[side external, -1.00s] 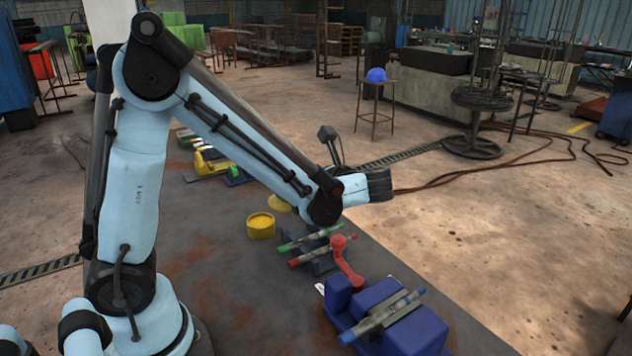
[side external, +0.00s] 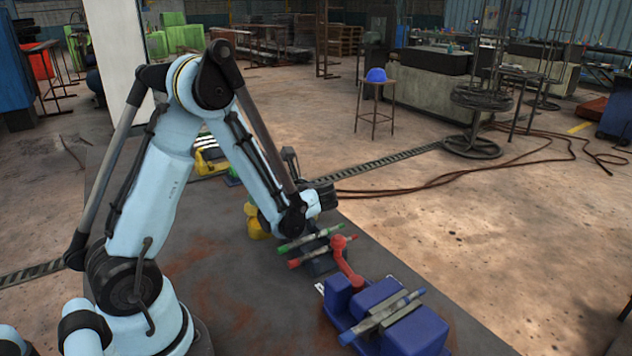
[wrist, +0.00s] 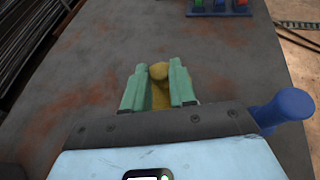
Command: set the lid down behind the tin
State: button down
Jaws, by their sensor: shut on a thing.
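My gripper (wrist: 158,84) shows in the wrist view as two green fingers, shut on the yellow lid (wrist: 159,93) between them. Its rounded knob sticks out past the fingertips. In the side view the yellow tin (side external: 257,230) stands on the table left of my forearm, partly hidden by it. A yellow patch just above the tin (side external: 250,208) appears to be the lid. I cannot tell whether the two touch. My fingers are hidden behind the forearm in the side view.
Green and red bars (side external: 297,243) on a dark stand lie right of the tin. A red crank (side external: 345,262) and a blue block fixture (side external: 400,325) stand nearer. A yellow item (side external: 210,160) lies at the far end.

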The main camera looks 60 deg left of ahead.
jog(key=shift+f, duration=1.55)
jog(key=shift+f, duration=0.15)
jog(key=c, duration=0.9)
grip_release()
